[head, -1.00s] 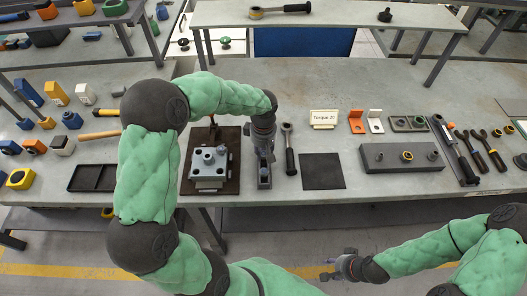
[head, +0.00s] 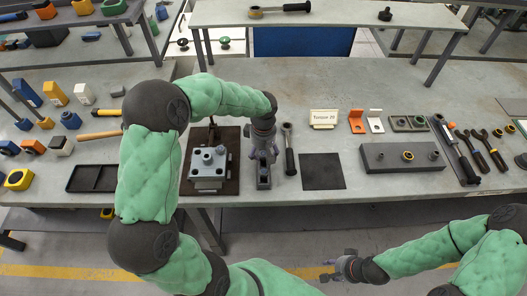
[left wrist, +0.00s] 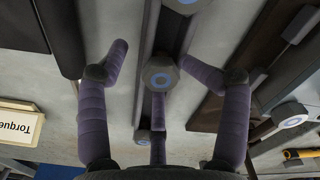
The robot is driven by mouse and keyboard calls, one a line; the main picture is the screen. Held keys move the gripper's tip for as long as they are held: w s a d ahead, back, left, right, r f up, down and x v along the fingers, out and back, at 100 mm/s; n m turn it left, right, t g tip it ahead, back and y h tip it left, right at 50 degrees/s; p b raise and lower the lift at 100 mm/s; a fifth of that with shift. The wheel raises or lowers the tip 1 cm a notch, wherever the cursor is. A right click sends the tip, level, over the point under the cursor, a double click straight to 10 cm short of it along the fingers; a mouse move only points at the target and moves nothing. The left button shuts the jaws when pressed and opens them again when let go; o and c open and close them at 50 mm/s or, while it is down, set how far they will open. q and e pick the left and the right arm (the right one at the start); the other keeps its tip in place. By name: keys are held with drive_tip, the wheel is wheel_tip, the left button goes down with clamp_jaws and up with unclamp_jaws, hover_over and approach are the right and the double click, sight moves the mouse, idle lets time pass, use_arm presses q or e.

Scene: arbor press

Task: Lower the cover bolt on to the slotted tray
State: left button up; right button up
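The slotted tray (head: 264,182) is a narrow dark tray on the bench, right of the press plate. In the left wrist view the tray (left wrist: 152,45) runs up the middle. A grey cover bolt (left wrist: 160,75) with a blue ring on its head stands at the tray between my left fingers, apart from the side fingers. Other ringed bolt heads (left wrist: 187,4) show along the tray, one partly behind a finger. My left gripper (head: 265,154) is open just above the tray; its spread fingers also show in the left wrist view (left wrist: 165,82). My right gripper (head: 336,267) is open and empty before the bench.
A grey block fixture (head: 208,165) on a brown plate stands close left of the tray. A ratchet wrench (head: 289,150) and dark mat (head: 322,171) lie to the right. A "Torque 20" sign (head: 323,117) stands behind. A grey block with sockets (head: 380,158) lies further right.

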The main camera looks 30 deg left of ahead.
sight(263, 153)
use_arm(q)
drive_tip(key=shift+s+d+f, duration=0.1)
drive_tip(key=shift+s+f, duration=0.15)
drive_tip(key=shift+f, duration=0.1)
drive_tip(key=shift+w+r, duration=0.1)
drive_tip(key=shift+r, duration=0.45)
wheel_tip(263, 153, up, 11)
drive_tip(key=shift+w+r, duration=0.2)
